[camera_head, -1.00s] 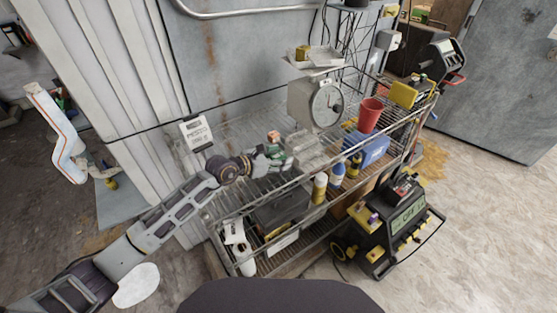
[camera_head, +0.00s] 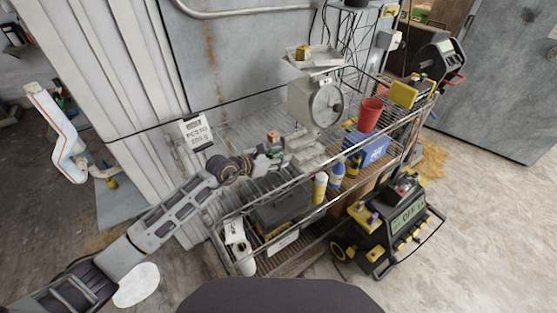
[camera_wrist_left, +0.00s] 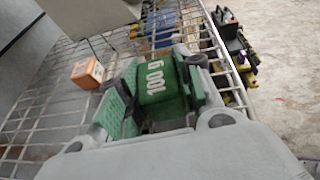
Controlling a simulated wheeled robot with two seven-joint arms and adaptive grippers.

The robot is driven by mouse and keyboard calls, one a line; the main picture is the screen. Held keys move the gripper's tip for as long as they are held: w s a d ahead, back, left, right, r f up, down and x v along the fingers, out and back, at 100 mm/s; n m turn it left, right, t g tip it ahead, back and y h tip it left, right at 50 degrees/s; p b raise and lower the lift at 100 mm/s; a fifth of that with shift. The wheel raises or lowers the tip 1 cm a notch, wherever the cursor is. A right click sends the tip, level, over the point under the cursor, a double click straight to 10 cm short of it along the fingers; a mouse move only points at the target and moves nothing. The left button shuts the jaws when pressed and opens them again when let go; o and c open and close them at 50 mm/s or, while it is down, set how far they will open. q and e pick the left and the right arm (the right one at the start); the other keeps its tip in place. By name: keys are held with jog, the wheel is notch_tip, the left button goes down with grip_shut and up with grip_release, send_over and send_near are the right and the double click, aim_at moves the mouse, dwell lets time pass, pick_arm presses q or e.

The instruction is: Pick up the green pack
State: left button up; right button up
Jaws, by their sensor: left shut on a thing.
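In the head view my left gripper (camera_head: 268,162) is over the top wire shelf, and the pack is mostly hidden by the fingers. Whether the pack is clear of the shelf I cannot tell. My right gripper is not in view.
An orange-and-white box (camera_wrist_left: 88,72) stands close by on the wire shelf (camera_wrist_left: 40,100). A dial scale (camera_head: 316,102) stands behind the gripper. A red cup (camera_head: 370,114), a blue box (camera_head: 375,149) and several bottles are to the right.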

aim_at(279, 155)
pick_arm(q)
jog(key=shift+r, duration=0.65)
notch_tip(279, 155, up, 17)
jog(key=b, duration=0.2)
dwell(0.7)
